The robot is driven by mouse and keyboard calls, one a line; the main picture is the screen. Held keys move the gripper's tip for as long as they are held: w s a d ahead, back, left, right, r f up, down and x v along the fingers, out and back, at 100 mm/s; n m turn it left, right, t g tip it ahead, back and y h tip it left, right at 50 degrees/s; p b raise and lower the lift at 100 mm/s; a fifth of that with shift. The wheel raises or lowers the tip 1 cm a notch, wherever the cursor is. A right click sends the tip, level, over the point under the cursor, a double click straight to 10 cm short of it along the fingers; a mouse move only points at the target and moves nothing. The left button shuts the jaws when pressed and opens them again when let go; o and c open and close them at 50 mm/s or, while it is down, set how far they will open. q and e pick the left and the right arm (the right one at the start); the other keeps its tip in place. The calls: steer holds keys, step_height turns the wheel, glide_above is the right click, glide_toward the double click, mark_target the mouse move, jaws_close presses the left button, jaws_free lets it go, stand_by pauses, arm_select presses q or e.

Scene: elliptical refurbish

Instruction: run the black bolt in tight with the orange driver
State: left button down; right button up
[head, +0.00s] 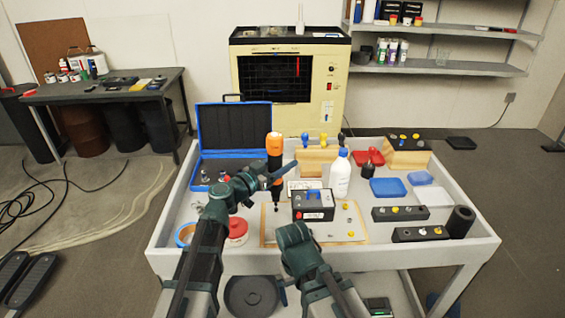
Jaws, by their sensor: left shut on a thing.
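The orange driver (274,146) stands upright over the white tabletop, its black lower part pointing down. My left gripper (277,174) is shut on the driver, around its dark part below the orange top. The driver's tip is low over the left part of a tan-edged board (349,236). A small dark spot shows at the tip; I cannot tell whether it is the black bolt or whether the tip touches it. My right gripper (283,291) is low at the table's front edge, mostly hidden by its own arm, and its jaws cannot be made out.
A black box (313,206) stands on the board, close right of the driver. A white bottle (340,177) and wooden block (315,160) are behind. Black racks (400,213) are right.

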steer(key=shift+f+b, duration=0.8)
stand_by(1.9)
steer(key=shift+r, duration=0.1)
steer(key=shift+r+p, duration=1.45)
steer(key=shift+p, duration=0.1)
steer(key=shift+r, duration=0.1)
step_height(320, 180, up, 6)
steer(key=p, duration=0.6)
